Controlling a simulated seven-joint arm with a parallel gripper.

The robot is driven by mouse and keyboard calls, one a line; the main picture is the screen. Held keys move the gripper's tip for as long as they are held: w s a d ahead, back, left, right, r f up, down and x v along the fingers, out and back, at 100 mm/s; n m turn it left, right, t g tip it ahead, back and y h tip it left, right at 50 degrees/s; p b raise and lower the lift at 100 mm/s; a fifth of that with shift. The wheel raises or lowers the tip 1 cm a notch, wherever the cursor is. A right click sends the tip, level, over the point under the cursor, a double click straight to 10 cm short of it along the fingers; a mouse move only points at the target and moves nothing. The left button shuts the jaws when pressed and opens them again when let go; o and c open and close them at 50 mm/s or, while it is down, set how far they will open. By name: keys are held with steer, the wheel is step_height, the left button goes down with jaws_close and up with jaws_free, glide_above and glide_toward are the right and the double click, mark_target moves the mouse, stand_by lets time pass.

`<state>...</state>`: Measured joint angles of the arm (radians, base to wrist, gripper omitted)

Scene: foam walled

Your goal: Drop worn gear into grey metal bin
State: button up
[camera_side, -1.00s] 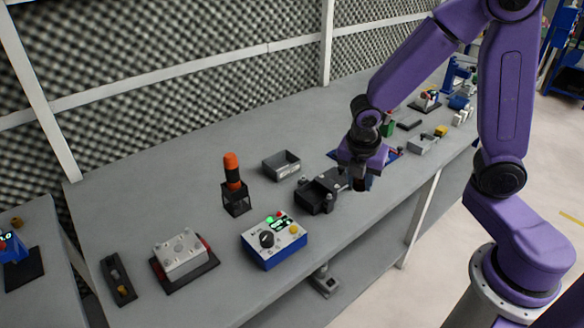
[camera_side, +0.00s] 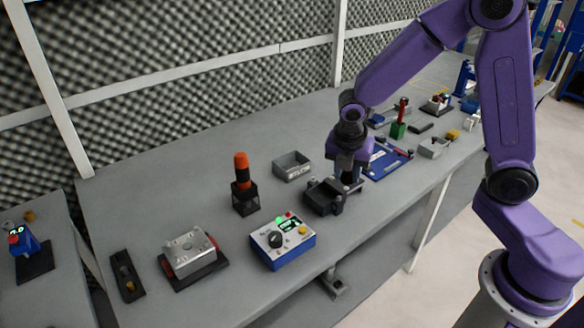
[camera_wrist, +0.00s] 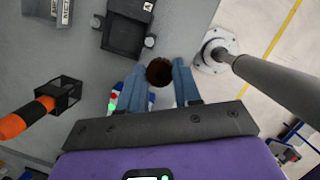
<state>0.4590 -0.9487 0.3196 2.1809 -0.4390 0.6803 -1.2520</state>
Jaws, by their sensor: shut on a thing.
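My gripper (camera_side: 350,184) points down at the black block-like fixture (camera_side: 325,197), close by its right side. In the wrist view my gripper (camera_wrist: 159,68) is shut on a round dark brown piece, which looks like the worn gear (camera_wrist: 159,72). In the side view I cannot make out the gear. The grey metal bin (camera_side: 280,171) is a small open box behind and left of my gripper, apart from it. The bin also shows in the wrist view (camera_wrist: 40,8), cut off at the top left, with a white label. Its inside is mostly out of sight.
A black stand with an orange-topped tool (camera_side: 242,180) rises left of the bin. A blue control box (camera_side: 283,243) stands at the table's front. A second grey tray (camera_side: 433,148) and a blue mat (camera_side: 385,165) lie to the right. Bare table lies between bin and fixture.

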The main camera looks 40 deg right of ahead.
steer(key=w+d+f+n+y, duration=0.1)
steer(key=w+d+n, duration=0.15)
steer(key=w, duration=0.55)
steer(key=w+d+f+n+t, duration=0.1)
steer(key=w+f+n, duration=0.15)
steer(key=w, duration=0.65)
steer(key=w+d+f+n+y, duration=0.1)
steer(key=w+d+n, duration=0.15)
steer(key=w, duration=0.55)
steer(key=shift+a+f, duration=0.25)
steer(key=shift+f, duration=1.15)
steer(key=shift+a+f, duration=0.2)
steer(key=shift+f, duration=1.15)
steer(key=o, duration=1.2)
steer(key=shift+c, duration=0.2)
